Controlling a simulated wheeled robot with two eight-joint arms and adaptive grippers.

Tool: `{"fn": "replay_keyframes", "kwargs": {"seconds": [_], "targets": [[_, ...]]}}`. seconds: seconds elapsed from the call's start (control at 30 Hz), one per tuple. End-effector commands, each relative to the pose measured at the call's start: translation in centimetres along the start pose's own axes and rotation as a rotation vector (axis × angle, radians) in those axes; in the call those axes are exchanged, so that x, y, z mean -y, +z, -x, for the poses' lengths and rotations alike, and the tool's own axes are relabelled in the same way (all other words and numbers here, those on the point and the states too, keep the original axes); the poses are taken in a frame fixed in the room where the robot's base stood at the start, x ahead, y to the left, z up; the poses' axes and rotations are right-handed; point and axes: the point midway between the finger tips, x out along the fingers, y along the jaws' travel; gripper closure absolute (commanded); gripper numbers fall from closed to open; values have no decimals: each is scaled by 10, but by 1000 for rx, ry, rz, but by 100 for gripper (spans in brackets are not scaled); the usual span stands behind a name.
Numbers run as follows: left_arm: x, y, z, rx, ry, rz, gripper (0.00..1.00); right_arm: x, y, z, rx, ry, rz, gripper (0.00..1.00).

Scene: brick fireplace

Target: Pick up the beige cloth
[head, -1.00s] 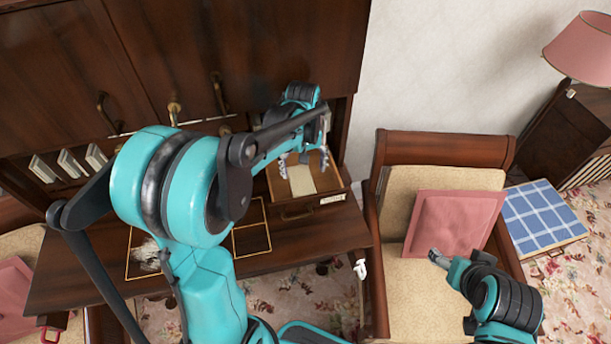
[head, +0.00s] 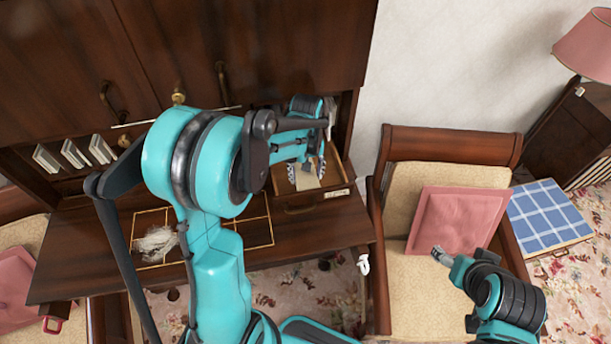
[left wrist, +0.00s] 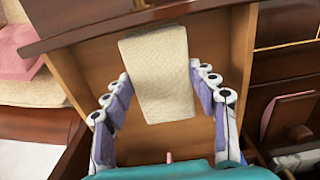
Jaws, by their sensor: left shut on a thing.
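The beige cloth (head: 307,183) is a folded rectangle in the open wooden drawer (head: 333,172). In the left wrist view the cloth (left wrist: 158,75) lies lengthwise between the fingertips of my left gripper (left wrist: 160,75). The fingertips press on its two long sides, so the gripper is shut on it. In the head view my left gripper (head: 307,172) reaches down into the drawer, and the arm partly hides it. My right gripper (head: 440,254) is over the armchair seat, far from the cloth; its jaw state is unclear.
The drawer walls stand close around the left gripper. The desk top (head: 80,260) carries a pale tangled bundle (head: 157,243). An armchair with a pink cushion (head: 455,220) stands right of the desk, and a blue checked item (head: 547,215) is beyond it.

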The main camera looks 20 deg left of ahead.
Motion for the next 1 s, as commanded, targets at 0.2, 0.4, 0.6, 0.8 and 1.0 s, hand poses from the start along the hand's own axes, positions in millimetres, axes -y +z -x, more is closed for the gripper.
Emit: {"fn": "replay_keyframes", "kwargs": {"seconds": [0.2,0.4,0.6,0.8,1.0], "targets": [[0,0,1,0,0,0,71,0,0,0,0,0,0,30],[0,5,13,0,0,-1,71,0,-2,2,0,0,0,30],[0,4,43,0,0,0,71,0,-5,6,0,0,0,30],[0,11,73,0,0,-2,71,0,-7,10,0,0,0,30],[0,56,71,0,0,-4,71,0,-7,10,0,0,0,30]]}}
